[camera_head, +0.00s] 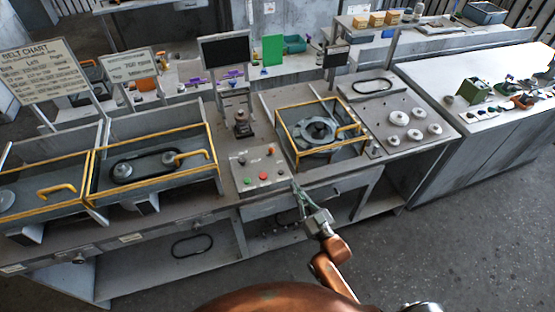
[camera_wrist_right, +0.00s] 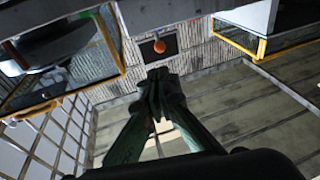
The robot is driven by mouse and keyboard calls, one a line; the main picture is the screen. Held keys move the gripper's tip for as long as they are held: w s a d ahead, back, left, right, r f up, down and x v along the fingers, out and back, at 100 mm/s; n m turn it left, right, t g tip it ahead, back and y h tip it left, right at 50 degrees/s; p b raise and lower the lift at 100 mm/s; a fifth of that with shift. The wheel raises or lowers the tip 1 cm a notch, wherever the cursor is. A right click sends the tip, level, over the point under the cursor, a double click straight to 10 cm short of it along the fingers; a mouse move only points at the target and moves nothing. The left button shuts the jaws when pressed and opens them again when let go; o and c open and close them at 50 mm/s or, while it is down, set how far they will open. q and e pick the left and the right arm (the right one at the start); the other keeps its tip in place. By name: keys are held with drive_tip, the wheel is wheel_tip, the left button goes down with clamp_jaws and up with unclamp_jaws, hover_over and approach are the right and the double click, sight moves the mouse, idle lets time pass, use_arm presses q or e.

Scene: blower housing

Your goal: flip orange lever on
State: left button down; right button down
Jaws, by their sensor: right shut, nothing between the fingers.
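The orange lever shows in the right wrist view as a round orange knob (camera_wrist_right: 159,46) in front of a dark rectangular plate (camera_wrist_right: 150,52). Its stem is hard to make out. My right gripper (camera_wrist_right: 158,75) is shut and empty, its fingertips just below the knob in that picture; I cannot tell whether they touch it. In the head view my right gripper (camera_head: 297,188) is at the front edge of the bench, beside the grey control panel (camera_head: 245,180). My left gripper is not in view.
A dark screen (camera_head: 225,50) rises behind. Floor in front is clear.

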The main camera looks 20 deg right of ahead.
sight(270, 152)
drive_tip(key=shift+w, duration=0.1)
drive_tip(key=x, duration=1.3)
drive_tip(key=shift+w+a+p, duration=0.1)
drive_tip(key=shift+w+p, duration=0.25)
drive_tip(key=shift+w, duration=0.05)
drive_tip(key=shift+r, duration=0.15)
